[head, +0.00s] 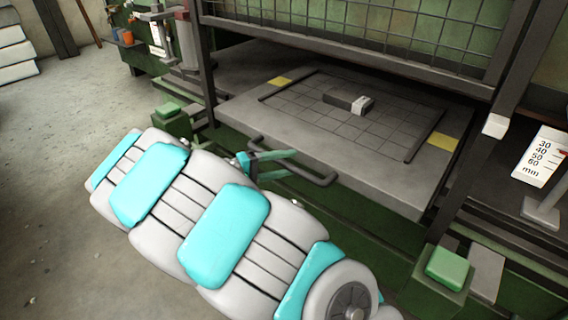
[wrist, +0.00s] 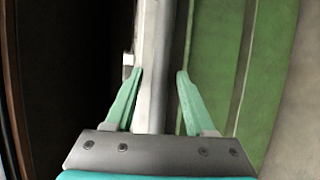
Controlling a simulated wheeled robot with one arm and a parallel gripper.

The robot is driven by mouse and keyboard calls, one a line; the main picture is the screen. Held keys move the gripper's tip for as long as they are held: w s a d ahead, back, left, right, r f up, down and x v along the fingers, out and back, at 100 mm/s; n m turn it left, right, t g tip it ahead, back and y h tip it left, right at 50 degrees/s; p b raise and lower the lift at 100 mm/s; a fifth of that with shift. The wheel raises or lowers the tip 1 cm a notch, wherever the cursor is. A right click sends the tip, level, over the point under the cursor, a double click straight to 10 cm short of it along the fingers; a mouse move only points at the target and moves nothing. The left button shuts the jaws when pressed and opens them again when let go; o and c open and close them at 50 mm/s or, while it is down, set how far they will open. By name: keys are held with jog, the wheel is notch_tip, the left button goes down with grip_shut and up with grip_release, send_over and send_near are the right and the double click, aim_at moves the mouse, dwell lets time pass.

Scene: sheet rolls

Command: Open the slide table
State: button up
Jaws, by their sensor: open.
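The slide table (head: 395,178) is a grey slab with a gridded top, seen in the head view under a mesh guard. A dark bar handle (head: 322,182) runs along its front edge. My gripper (head: 288,163) is at the handle's left part, its teal fingers open and pointing toward the table front. In the wrist view my gripper (wrist: 160,82) has its fingers apart on either side of a pale grey upright strip. I cannot tell whether this strip is the handle or the table edge. No contact with the fingers is clear. My arm hides part of the front.
A small dark block with a white end (head: 348,102) lies on the table top. Green-capped posts (head: 447,266) stand at the front, right and left. A white scale plate (head: 541,157) is at the right. Bare concrete floor (head: 60,120) lies to the left.

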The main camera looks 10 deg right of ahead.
grip_shut()
dwell(1.3)
